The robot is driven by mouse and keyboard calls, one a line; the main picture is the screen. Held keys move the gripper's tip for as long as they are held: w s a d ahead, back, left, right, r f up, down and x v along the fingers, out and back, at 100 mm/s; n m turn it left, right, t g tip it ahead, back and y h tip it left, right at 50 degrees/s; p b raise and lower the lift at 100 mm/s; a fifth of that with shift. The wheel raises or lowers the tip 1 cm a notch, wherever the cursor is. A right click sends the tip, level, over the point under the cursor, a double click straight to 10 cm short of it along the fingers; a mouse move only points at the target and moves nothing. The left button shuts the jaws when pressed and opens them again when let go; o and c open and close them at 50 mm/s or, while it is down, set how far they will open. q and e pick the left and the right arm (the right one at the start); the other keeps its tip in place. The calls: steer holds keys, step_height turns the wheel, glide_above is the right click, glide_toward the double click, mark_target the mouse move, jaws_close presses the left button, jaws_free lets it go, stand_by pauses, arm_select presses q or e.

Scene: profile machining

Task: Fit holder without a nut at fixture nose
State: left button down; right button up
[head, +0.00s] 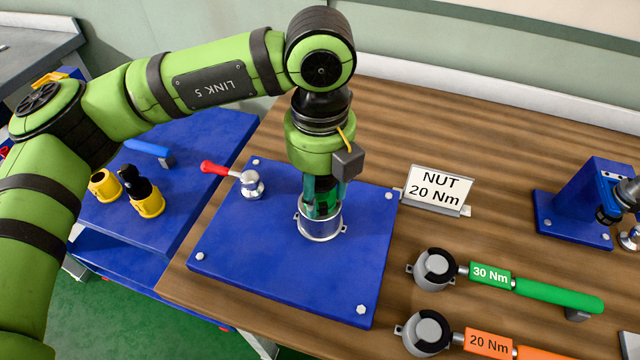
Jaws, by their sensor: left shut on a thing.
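My left gripper (322,198) points straight down over a silver ring fixture (321,228) on a blue base plate (255,268). Its teal fingers are shut on a dark thing, mostly hidden between them, at the ring's mouth. I cannot tell whether this holder carries a nut, nor how deep it sits in the ring. A black holder (133,184) stands in a yellow cup (149,203) on the blue cart at left. Another yellow cup (104,186) is beside it. My right gripper is not in view.
A red-handled lever (222,170) stands on the plate, left of my gripper. A sign (438,190) reads "NUT 20 Nm". Green 30 Nm (555,296) and orange 20 Nm (488,343) wrenches lie at right. A blue stand (578,205) is at far right. Wood behind the sign is clear.

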arm_select(q)
steer(key=c, duration=0.5)
jaws_free()
step_height(320, 180, up, 12)
steer(key=shift+r, duration=0.1)
stand_by(0.3)
